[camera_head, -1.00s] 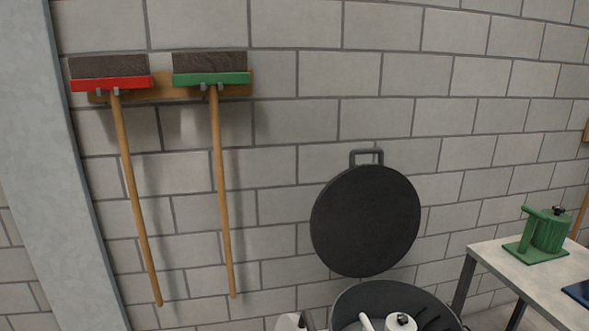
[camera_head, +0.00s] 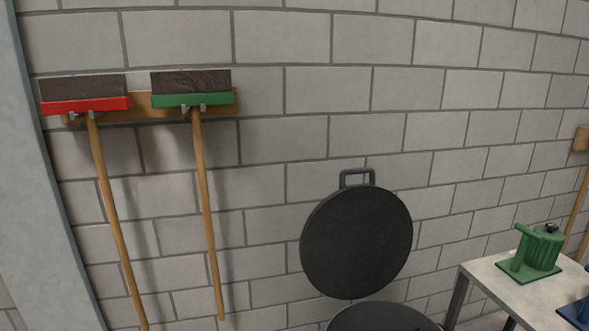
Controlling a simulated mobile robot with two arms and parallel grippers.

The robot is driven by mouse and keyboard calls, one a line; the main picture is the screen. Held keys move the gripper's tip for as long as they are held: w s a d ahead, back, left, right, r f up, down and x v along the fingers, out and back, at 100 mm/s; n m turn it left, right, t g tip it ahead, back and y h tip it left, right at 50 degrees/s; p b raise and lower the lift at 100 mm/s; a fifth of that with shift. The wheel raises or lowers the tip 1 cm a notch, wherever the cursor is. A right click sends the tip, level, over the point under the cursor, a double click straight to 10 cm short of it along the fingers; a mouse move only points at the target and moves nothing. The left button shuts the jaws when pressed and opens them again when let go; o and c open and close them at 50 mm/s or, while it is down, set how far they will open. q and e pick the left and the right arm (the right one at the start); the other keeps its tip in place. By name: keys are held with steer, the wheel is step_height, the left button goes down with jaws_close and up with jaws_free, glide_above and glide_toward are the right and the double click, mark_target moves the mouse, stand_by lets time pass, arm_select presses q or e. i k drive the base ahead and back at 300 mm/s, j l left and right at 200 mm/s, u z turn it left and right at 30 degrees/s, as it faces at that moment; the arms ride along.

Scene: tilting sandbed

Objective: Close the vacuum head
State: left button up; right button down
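A round black disc with a square handle on its top edge (camera_head: 357,243) stands upright in front of the brick wall, like a raised lid. Below it, the top of a dark round container (camera_head: 380,318) shows at the bottom edge; most of it is cut off. I cannot tell for certain whether these two belong to the vacuum head. Neither of my grippers is in view.
A red-headed broom (camera_head: 108,205) and a green-headed broom (camera_head: 205,195) hang on a wooden wall rack. At right, a table (camera_head: 490,274) bears a green canister-like device (camera_head: 538,248) and part of a blue object (camera_head: 577,313). A grey pillar (camera_head: 35,200) stands at left.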

mark_target(358, 239)
steer(key=i+l+u, duration=0.1)
steer(key=l+u, duration=0.2)
steer(key=l, duration=0.55)
steer(key=l+u, duration=0.3)
steer(key=l, duration=0.5)
